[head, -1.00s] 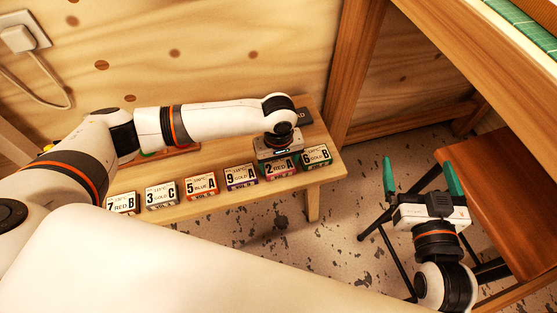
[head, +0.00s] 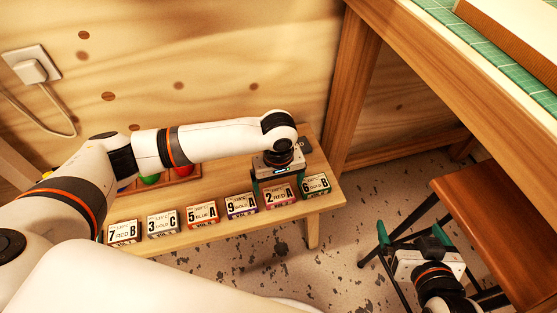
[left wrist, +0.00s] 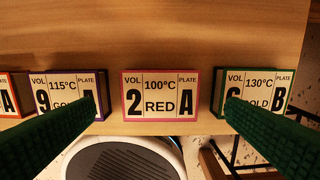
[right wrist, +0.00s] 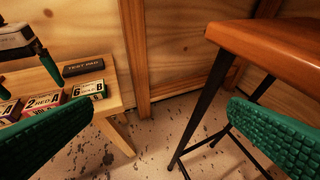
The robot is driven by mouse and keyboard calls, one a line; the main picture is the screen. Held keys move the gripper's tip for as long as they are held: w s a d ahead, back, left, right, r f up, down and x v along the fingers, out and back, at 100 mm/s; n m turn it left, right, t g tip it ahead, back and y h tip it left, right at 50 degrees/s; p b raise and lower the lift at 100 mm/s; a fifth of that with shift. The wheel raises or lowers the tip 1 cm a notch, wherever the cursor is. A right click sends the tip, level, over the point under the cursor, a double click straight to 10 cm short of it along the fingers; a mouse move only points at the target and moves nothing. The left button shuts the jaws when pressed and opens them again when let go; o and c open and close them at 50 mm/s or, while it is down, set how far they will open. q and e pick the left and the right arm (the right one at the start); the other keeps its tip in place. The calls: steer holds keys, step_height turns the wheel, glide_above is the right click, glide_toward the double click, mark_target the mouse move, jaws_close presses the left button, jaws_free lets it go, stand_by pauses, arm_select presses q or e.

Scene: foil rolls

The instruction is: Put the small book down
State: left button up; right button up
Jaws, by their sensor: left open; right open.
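The small book marked 2 RED A (head: 279,200) stands on the low wooden bench, in a row with similar books. It has a pinkish-red border and shows whole in the left wrist view (left wrist: 160,82). My left gripper (head: 279,183) is open above it, one green finger to each side. In the left wrist view the fingertips overlap the neighbouring books 9 GOLD A (left wrist: 66,88) and 6 GOLD B (left wrist: 254,85), with the 2 RED A book apart between them. My right gripper (head: 416,238) is open and empty near the stool, away from the books.
Books 5 BLUE A (head: 202,214), 3 C (head: 162,222) and 7 RED B (head: 122,231) stand further left on the bench (head: 220,180). A dark test pad (right wrist: 83,66) lies behind the row. A wooden stool (head: 480,215) and tall table (head: 450,90) are on the right.

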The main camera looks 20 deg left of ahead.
mark_target(278, 193)
arm_select(q)
step_height(278, 193, up, 4)
steer(key=shift+f+p, duration=0.25)
steer(key=shift+p, duration=0.35)
steer(key=s+d+r+m+t+h+p, duration=0.15)
steer(key=s+d+m+h, duration=0.25)
steer(key=s+d+m, duration=0.45)
steer(key=s+a+f+t+y, duration=0.1)
steer(key=s+a+y, duration=0.1)
steer(key=s+a, duration=0.3)
steer(key=s+a+f+t+y, duration=0.1)
steer(key=s+a, duration=0.5)
steer(key=a, duration=0.5)
steer(key=shift+s+f+y, duration=0.25)
steer(key=shift+f+y, duration=0.05)
steer(key=shift+y, duration=0.1)
arm_select(e)
steer(key=s+d+f+g+h, duration=0.1)
steer(key=s+d+f+g, duration=0.1)
steer(key=s, duration=0.4)
steer(key=s+d+f+g+h, duration=0.1)
steer(key=s+d+f+g, duration=0.1)
steer(key=s+g, duration=0.3)
steer(key=shift+s+f+g, duration=0.4)
steer(key=shift+f+g, duration=0.3)
steer(key=shift+f, duration=0.2)
arm_select(q)
steer(key=shift+d, duration=0.1)
steer(key=shift+s, duration=0.1)
